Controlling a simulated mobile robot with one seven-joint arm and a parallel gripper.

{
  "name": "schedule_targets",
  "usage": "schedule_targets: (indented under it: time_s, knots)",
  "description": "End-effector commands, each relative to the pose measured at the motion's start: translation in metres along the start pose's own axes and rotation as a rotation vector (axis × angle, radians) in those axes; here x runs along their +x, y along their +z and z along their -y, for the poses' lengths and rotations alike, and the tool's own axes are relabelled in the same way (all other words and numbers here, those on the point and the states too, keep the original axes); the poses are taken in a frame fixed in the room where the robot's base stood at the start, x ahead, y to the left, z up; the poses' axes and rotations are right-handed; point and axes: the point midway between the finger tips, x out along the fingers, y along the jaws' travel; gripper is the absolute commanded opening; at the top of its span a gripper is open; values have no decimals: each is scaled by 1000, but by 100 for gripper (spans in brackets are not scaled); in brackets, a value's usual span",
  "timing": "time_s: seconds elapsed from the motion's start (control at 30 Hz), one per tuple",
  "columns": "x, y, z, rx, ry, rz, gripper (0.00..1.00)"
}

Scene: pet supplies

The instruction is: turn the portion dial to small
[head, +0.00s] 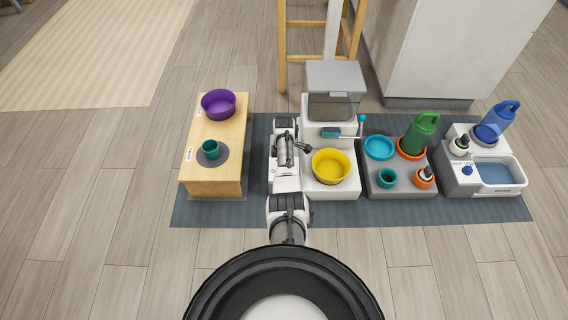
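The white feeder (347,189) stands on the mat in the middle of the head view, with a grey-lidded clear hopper (332,106) on top. A yellow bowl (331,166) sits at its front. A teal part (331,133) shows on its front below the hopper, and a thin lever with a teal knob (362,118) stands at its right side. I cannot make out a portion dial or its markings; my arm covers the feeder's left side. My gripper (307,148) is beside the feeder's front left, left of the yellow bowl. Its fingers are too small to read.
Left is a wooden bench (216,128) with a purple bowl (218,103) and a teal cup (211,149). Right are a grey stand (401,188) with a green bottle (420,134), and a basin unit (505,194) with a blue knob (467,170). A wooden stool (283,55) stands behind.

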Motion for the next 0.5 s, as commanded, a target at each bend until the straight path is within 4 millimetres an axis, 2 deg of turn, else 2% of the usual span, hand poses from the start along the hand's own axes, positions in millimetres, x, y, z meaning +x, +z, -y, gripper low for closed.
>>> schedule_targets:
  time_s: [0.43,0.47,0.5]
  knots:
    - [0,-1,0,-12,-1,-1,14]
    - [0,-1,0,-11,-1,-1,40]
    - [0,-1,0,-11,-1,-1,45]
